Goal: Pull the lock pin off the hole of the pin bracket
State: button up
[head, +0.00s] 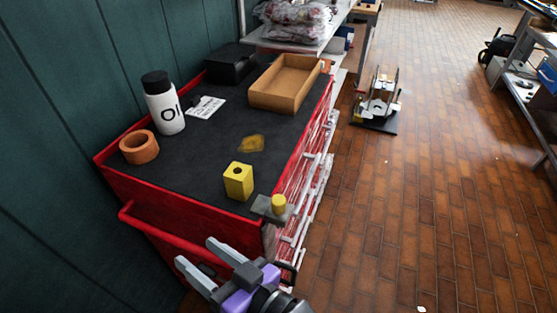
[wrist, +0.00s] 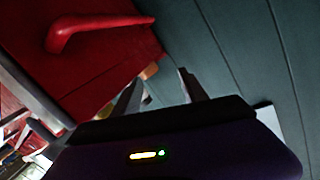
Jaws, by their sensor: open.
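A grey pin bracket (head: 262,208) sits at the near right corner of the red cart, jutting past its edge. The lock pin, with a yellow round head (head: 278,204), stands upright at the bracket; its shaft and the hole are hidden. My gripper (head: 197,255) is open and empty, below and to the left of the bracket in the head view, near the cart's red push handle. The fingers also show in the wrist view (wrist: 160,78), with nothing between them that I can identify. I cannot make out the pin or bracket in the wrist view.
The red cart's dark top (head: 200,165) holds a yellow block with a hole (head: 238,183), an orange ring (head: 139,147), a white bottle (head: 164,105) and a cardboard tray (head: 285,84). The red handle (head: 165,243) runs along the near end. Brick floor at right is largely clear.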

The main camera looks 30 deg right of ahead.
jog(key=w+a+r+n+g+y+p, duration=0.1)
jog(key=w+a+r+n+g+y, duration=0.1)
jog(key=w+a+r+n+y, duration=0.55)
notch_tip(320, 180, up, 4)
jog(key=n+g+h+p, duration=0.5)
jog(key=n+g+h, duration=0.8)
jog(key=n+h, duration=0.1)
send_over(280, 198)
jog(key=shift+f+m+y, duration=0.2)
jog(key=shift+m+y, duration=0.05)
jog(key=shift+f+p, duration=0.6)
jog(key=shift+f, duration=3.2)
jog(key=shift+c, duration=0.4)
grip_shut()
